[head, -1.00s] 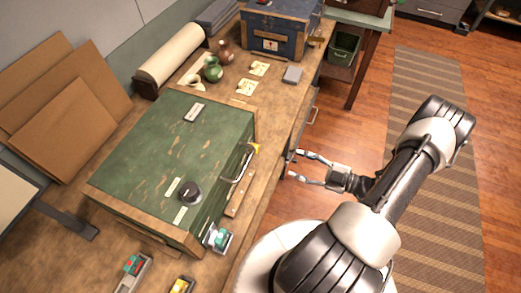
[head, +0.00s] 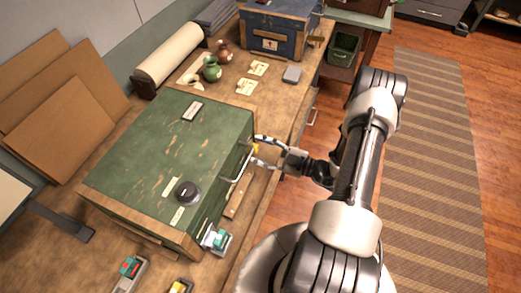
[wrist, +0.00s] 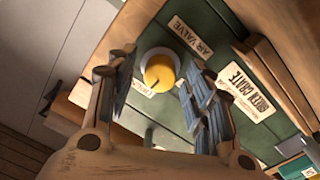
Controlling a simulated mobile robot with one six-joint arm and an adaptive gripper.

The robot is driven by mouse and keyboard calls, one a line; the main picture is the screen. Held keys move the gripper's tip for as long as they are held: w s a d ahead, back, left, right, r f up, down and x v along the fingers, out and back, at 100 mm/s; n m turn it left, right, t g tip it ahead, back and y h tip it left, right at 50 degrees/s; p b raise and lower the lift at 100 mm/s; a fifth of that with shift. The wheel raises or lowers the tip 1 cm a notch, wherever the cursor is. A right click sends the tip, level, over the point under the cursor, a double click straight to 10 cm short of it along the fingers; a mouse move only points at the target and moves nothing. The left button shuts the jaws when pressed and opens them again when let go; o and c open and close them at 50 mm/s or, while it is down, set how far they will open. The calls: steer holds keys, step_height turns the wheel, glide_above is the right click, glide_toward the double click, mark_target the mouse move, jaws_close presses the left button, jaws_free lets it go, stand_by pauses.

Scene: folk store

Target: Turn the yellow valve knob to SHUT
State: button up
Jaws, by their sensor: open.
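The yellow valve knob (wrist: 160,72) sits on the front face of the green crate (head: 165,150), beside an "AIR VALVE" label (wrist: 190,36). In the head view only a bit of the knob (head: 256,148) shows past the crate's edge. My gripper (wrist: 160,98) is open, with one finger on each side of the knob in the wrist view. I cannot tell whether the fingers touch it. A second label near the knob is partly hidden, so its full wording cannot be read. In the head view my gripper (head: 257,151) is at the crate's front.
A metal handle (head: 240,165) sticks out from the crate's front near my gripper. A black knob (head: 187,191) is on the lid. A teal-topped device (head: 217,240) stands at the crate's near corner. A blue crate (head: 278,30) stands farther back. The floor to the right is open.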

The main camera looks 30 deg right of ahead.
steer(key=c, duration=1.1)
steer(key=n, duration=0.4)
steer(key=shift+n, duration=0.4)
steer(key=n, duration=0.4)
steer(key=shift+n, duration=0.4)
steer(key=n, duration=0.4)
steer(key=shift+n+b, duration=0.35)
steer(key=shift+n, duration=1.85)
